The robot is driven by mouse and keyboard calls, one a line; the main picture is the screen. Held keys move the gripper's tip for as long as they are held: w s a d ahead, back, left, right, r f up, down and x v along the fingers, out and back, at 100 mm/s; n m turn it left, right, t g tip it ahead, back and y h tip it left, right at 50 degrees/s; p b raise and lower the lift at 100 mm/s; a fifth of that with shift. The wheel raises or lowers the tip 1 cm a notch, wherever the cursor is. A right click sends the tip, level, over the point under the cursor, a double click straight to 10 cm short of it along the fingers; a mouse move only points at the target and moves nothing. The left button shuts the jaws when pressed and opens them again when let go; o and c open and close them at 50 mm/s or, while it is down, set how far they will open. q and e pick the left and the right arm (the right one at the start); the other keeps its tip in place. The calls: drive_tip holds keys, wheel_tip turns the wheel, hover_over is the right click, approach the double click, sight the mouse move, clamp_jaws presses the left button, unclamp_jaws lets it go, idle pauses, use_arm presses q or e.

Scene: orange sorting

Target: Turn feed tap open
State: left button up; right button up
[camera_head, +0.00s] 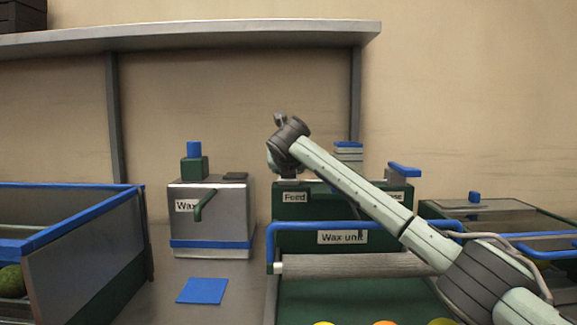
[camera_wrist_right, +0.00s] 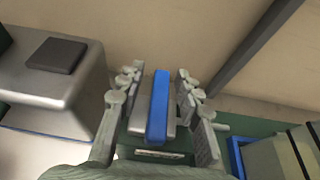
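The feed tap's blue handle (camera_wrist_right: 159,106) shows in the right wrist view, on a grey body above the green wax unit. My right gripper (camera_wrist_right: 158,88) is open, with one pair of fingers on each side of the handle and a visible gap on both sides. In the head view my right gripper (camera_head: 279,158) is over the "Feed" label (camera_head: 294,197) on the wax unit (camera_head: 290,212), and it hides the feed tap's handle there. My left gripper is not in view.
A second tap with a blue handle (camera_head: 404,169) stands at the unit's right end. A blue-topped stack (camera_head: 348,152) stands behind. The grey wax box (camera_head: 225,220) is to the left. A blue rail (camera_head: 340,226) and a roller (camera_head: 350,264) run along the unit's front.

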drive_tip(key=shift+w+f, duration=0.2)
drive_tip(key=shift+w, duration=0.3)
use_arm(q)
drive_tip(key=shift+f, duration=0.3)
use_arm(e)
clamp_jaws()
